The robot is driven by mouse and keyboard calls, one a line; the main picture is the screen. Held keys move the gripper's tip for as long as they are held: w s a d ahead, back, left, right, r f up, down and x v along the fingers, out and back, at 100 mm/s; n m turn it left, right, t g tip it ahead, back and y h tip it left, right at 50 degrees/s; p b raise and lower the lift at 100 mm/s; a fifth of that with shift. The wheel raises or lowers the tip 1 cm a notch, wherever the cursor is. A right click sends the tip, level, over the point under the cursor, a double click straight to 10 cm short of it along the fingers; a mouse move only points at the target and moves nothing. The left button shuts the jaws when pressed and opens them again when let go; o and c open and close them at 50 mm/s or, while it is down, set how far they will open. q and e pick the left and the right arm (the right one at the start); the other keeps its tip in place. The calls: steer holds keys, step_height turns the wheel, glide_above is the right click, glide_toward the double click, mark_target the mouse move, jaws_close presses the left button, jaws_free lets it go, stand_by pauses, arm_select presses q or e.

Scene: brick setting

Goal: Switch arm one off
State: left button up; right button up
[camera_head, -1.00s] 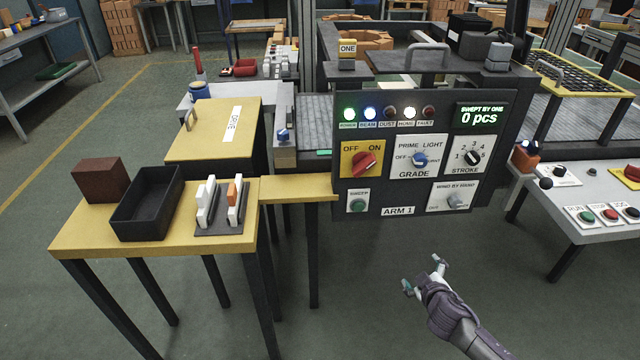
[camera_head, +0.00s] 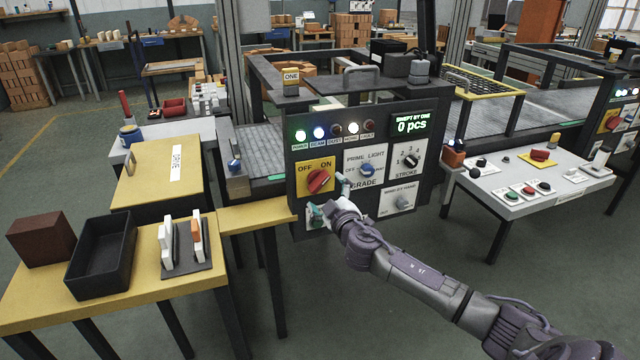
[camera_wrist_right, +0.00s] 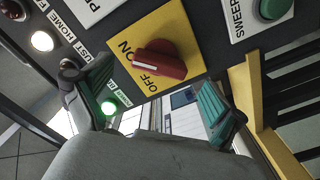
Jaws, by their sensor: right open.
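The red rotary knob (camera_head: 319,180) sits on a yellow OFF/ON plate (camera_head: 303,183) on the dark arm 1 panel (camera_head: 296,218). In the head view it is slanted to the upper right, towards ON. The knob (camera_wrist_right: 160,60) and plate (camera_wrist_right: 125,68) also show in the wrist view, beyond the fingers. My right gripper (camera_head: 329,199) is open and empty just below and right of the knob, apart from it as far as I can tell. In the wrist view its fingers (camera_wrist_right: 155,98) are spread wide. My left gripper is not in view.
The grade knob (camera_head: 367,170) is close on the right. The green sweep button (camera_wrist_right: 273,8) shows in the wrist view; my gripper covers its area in the head view. The power lamp (camera_head: 301,136) is green; the display (camera_head: 411,124) reads 0 pcs. A yellow ledge (camera_head: 258,215) adjoins lower left.

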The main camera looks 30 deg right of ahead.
mark_target(321, 186)
steer(key=shift+x, duration=2.05)
steer(key=shift+c, duration=0.3)
steer(key=c, duration=1.1)
